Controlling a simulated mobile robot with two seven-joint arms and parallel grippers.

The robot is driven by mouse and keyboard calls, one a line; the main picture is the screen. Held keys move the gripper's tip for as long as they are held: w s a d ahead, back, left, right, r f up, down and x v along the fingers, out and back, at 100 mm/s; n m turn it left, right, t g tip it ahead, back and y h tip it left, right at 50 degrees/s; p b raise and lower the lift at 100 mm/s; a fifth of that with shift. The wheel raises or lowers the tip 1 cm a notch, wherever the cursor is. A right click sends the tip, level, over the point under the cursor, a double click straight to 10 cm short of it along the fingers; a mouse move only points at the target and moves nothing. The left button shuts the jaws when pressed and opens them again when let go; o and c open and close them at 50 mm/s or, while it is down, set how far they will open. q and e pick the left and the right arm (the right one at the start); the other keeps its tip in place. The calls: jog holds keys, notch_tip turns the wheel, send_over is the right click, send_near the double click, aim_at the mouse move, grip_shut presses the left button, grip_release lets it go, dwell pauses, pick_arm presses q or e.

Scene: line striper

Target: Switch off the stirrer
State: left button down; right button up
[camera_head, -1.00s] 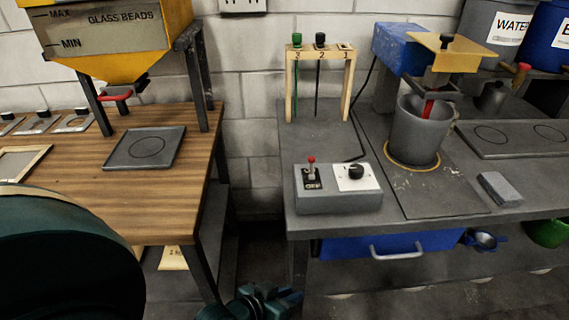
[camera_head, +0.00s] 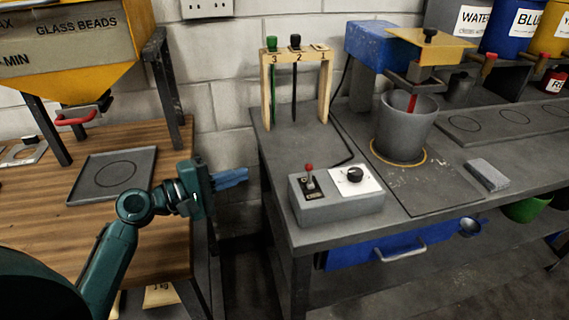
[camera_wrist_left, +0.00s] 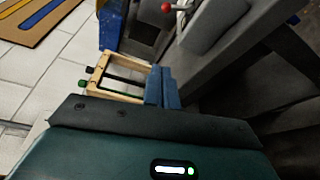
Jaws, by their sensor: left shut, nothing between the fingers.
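The stirrer (camera_head: 405,70) stands on the grey bench, with a blue motor housing, a yellow top plate and a red shaft reaching into a grey pot (camera_head: 404,128). Its grey control box (camera_head: 337,203) sits near the bench's front left corner. On the box are a red-tipped toggle lever (camera_head: 310,176), standing about upright, and a black knob (camera_head: 354,175) on a white plate. My left gripper (camera_head: 232,178) is shut and empty, in the air left of the box and apart from it. In the left wrist view the blue fingers (camera_wrist_left: 161,87) are together and the red lever tip (camera_wrist_left: 167,7) shows at the top.
A wooden rack (camera_head: 297,52) with numbered slots and hanging tools stands behind the box. A grey block (camera_head: 487,175) lies right of the pot. A wooden table (camera_head: 60,215) with the glass beads hopper (camera_head: 75,50) is at left, with a gap between table and bench.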

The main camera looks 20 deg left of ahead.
aim_at(310, 176)
pick_arm(q)
jog(key=w+d+p, duration=0.1)
jog(key=w+d, duration=0.1)
jog(key=d, duration=0.1)
jog(key=w+d+p, duration=0.1)
jog(key=w+d, duration=0.1)
jog(key=d, duration=0.1)
jog(key=w+d+p, duration=0.1)
jog(key=w+d, duration=0.1)
jog(key=d, duration=0.1)
jog(key=shift+w+r+p, duration=0.15)
jog(key=shift+w+p, duration=0.2)
jog(key=shift+s+d, duration=0.15)
jog(key=shift+d, duration=0.2)
pick_arm(e)
jog(key=shift+s+d+r+m+g+h, duration=0.15)
jog(key=shift+s+d, duration=0.05)
jog(key=shift+d, duration=0.25)
jog(key=shift+s+d+r+m+g+h, duration=0.1)
jog(key=shift+s+d+m+g+h, duration=0.1)
jog(key=shift+d, duration=0.25)
jog(key=shift+a+f, duration=0.1)
pick_arm(q)
jog(key=shift+s+b, duration=0.1)
jog(key=shift+b, duration=0.3)
jog(key=shift+m, duration=0.4)
pick_arm(e)
jog(key=shift+s+a+f, duration=0.1)
jog(key=shift+a+f, duration=0.05)
jog(key=shift+a, duration=0.35)
